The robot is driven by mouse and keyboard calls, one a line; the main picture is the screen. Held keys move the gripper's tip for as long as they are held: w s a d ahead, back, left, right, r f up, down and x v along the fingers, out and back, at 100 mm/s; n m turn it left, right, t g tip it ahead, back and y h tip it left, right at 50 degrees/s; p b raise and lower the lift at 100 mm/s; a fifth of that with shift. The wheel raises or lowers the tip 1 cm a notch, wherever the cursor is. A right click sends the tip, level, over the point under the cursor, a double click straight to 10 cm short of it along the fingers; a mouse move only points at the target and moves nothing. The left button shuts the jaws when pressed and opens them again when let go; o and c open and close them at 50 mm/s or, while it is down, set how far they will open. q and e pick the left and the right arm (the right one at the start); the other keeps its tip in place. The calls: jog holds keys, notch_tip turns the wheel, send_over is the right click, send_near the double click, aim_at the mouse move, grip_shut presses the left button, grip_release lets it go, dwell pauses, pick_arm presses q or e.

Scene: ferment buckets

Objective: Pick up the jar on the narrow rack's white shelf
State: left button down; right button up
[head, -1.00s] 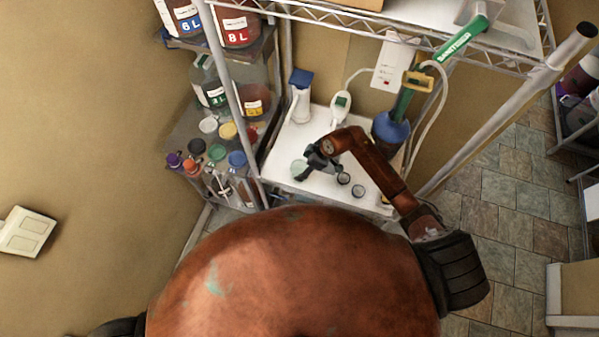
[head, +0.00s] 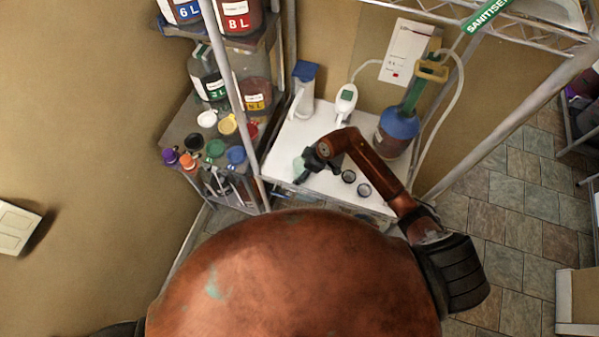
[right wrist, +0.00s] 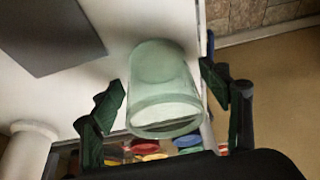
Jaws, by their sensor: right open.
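The pale green translucent jar (right wrist: 163,85) stands on the white shelf, near its edge, in the right wrist view. In the head view the jar (head: 299,166) is partly hidden behind my right gripper (head: 305,172). In the right wrist view my right gripper (right wrist: 165,95) is open, with one dark green finger on each side of the jar. Gaps show between the fingers and the jar, and they do not appear to touch it. The white shelf (head: 283,143) of the narrow rack is at the centre of the head view. My left gripper is not in view.
A blue-topped white bottle (head: 302,90), a white handheld device (head: 345,103) and a blue-collared vessel (head: 397,130) stand on the shelf. Two small dark-rimmed cups (head: 356,183) are right of the gripper. A rack post (head: 232,100) and a side rack with coloured lids stand to the left.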

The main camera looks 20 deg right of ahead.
jog(key=shift+w+a+f, duration=0.1)
jog(key=shift+f, duration=0.15)
jog(key=shift+r, duration=0.15)
jog(key=shift+c, duration=0.6)
jog(key=c, duration=1.3)
